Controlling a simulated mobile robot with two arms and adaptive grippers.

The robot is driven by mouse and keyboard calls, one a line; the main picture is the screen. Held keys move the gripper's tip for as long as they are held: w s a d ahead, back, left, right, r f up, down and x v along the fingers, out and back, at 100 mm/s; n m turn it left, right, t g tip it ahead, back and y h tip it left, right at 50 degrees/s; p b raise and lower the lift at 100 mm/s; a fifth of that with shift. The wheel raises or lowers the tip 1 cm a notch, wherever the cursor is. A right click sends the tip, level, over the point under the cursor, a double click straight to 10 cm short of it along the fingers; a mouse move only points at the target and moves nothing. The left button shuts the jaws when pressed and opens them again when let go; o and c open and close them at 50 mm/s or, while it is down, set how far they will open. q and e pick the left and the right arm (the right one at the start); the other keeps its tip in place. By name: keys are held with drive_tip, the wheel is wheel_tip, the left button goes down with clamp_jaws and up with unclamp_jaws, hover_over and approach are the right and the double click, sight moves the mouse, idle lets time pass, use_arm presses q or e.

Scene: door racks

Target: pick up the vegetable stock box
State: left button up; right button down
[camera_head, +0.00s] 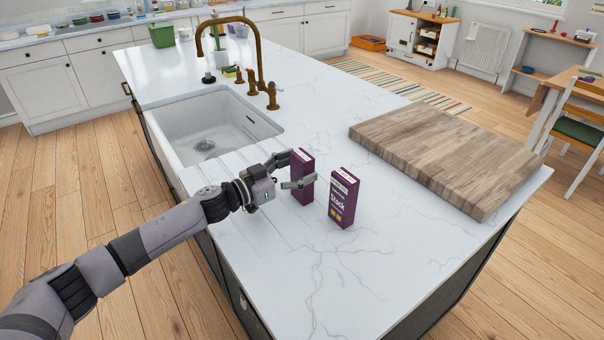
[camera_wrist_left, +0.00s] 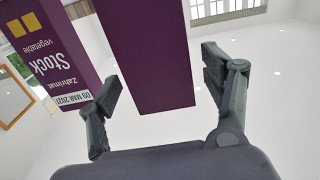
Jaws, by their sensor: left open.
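Two similar dark purple boxes stand upright on the white marble counter. The right one, the vegetable stock box (camera_head: 343,198), shows its "Stock" label in the head view; in the wrist view, it is at the left (camera_wrist_left: 52,52) with "Stock vegetable" readable upside down. The left purple box (camera_head: 304,165) turns a plain side to my left wrist camera (camera_wrist_left: 150,55), and its label is hidden. My left gripper (camera_head: 299,170) is open, with its fingers on either side of the left box. In the wrist view, gaps show between the fingers and that box. My right gripper is out of view.
A thick wooden board (camera_head: 440,150) lies right of the boxes. A white sink (camera_head: 205,130) with a brass tap (camera_head: 262,70) is behind and left. The counter (camera_head: 360,285) in front of the boxes is clear up to its edge.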

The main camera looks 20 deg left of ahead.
use_arm(q)
drive_tip(key=shift+x, duration=0.8)
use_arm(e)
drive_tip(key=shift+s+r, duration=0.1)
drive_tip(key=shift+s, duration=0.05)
use_arm(q)
drive_tip(key=shift+c, duration=0.3)
drive_tip(key=c, duration=1.4)
drive_tip(key=shift+c, duration=0.2)
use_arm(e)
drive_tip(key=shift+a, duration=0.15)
